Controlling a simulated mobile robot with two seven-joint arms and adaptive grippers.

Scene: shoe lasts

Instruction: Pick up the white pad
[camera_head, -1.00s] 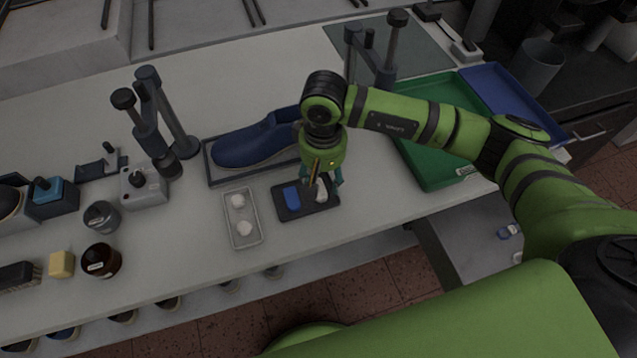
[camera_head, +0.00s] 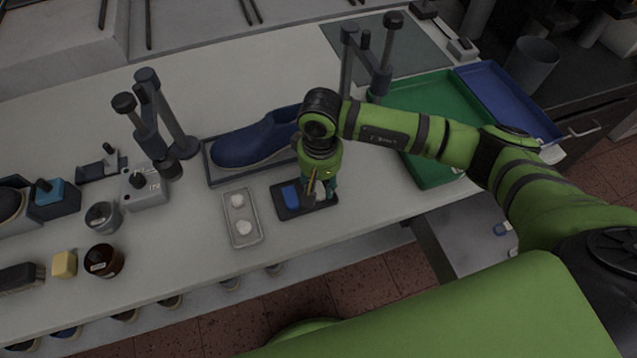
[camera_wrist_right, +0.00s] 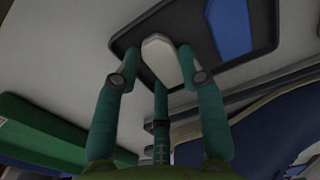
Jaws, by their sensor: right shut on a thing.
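The white pad (camera_wrist_right: 160,56) sits in the dark tray (camera_wrist_right: 125,44), between the fingers of my right gripper (camera_wrist_right: 158,62) in the right wrist view. Its two side fingers and a third finger close around the pad, and I cannot tell whether it is clear of the tray. A blue pad (camera_wrist_right: 229,27) lies beside it in the same tray. In the head view my right gripper (camera_head: 322,192) points down over the right part of the dark tray (camera_head: 289,213), with the blue pad (camera_head: 290,196) to its left. The gripper hides most of the white pad there. My left gripper is not in view.
A light tray with two round white pieces (camera_head: 242,240) lies left of the dark tray. A blue shoe last (camera_head: 245,146) lies behind it. Green (camera_head: 432,182) and blue (camera_head: 547,132) trays are at the right. Metal stands rise behind.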

